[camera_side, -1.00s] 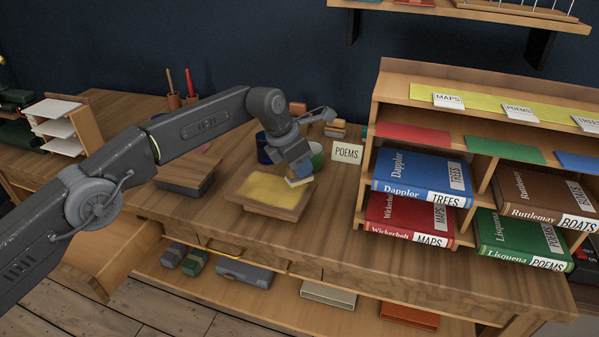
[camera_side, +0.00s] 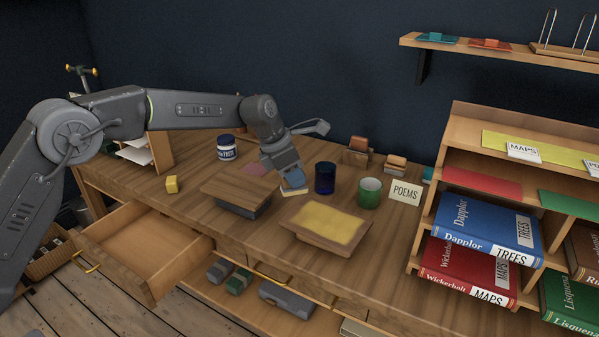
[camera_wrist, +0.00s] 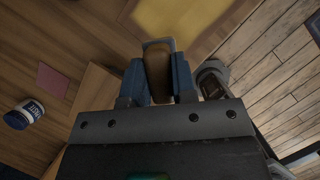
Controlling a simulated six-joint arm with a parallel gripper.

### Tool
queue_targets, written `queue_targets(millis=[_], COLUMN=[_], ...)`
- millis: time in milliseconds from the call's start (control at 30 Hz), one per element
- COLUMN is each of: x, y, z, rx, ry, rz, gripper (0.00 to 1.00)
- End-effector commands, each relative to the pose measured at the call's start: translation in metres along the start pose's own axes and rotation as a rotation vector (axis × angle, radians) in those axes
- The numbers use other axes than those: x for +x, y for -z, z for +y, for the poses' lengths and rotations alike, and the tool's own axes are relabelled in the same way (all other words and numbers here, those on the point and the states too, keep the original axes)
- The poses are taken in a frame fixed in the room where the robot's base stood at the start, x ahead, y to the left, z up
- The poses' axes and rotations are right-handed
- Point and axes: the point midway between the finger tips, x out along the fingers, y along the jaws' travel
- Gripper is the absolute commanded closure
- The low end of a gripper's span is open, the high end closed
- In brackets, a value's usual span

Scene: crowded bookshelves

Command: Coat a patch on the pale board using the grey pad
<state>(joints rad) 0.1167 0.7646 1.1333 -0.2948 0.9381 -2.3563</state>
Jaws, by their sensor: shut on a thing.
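A pale wooden board (camera_side: 313,242) with a yellow area on top (camera_side: 327,222) lies near the desk's front edge; its yellow area also shows at the top of the wrist view (camera_wrist: 180,14). My gripper (camera_side: 291,180) is at the board's back left corner in the side view. Its blue fingers (camera_wrist: 160,82) are shut on the brown handle (camera_wrist: 158,70) of the grey pad (camera_wrist: 158,43). The pad's lower edge looks pale yellow in the side view (camera_side: 295,191). I cannot tell whether the pad touches anything. The fingers hide part of the handle.
A dark wood-topped block (camera_side: 240,188) is left of the board. A blue cup (camera_side: 325,178), a green cup (camera_side: 369,193) and a POEMS card (camera_side: 405,192) stand behind it. A paste jar (camera_side: 227,148) and yellow cube (camera_side: 172,184) are farther left. A drawer (camera_side: 140,250) hangs open.

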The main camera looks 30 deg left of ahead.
Motion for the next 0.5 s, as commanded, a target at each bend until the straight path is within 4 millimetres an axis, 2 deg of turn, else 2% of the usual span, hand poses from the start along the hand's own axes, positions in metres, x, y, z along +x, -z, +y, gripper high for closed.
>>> queue_targets(millis=[500], x=[0.044], y=[0.018], z=[-0.001], rx=[-0.001], ry=[0.002], rz=[0.002], gripper=[0.94])
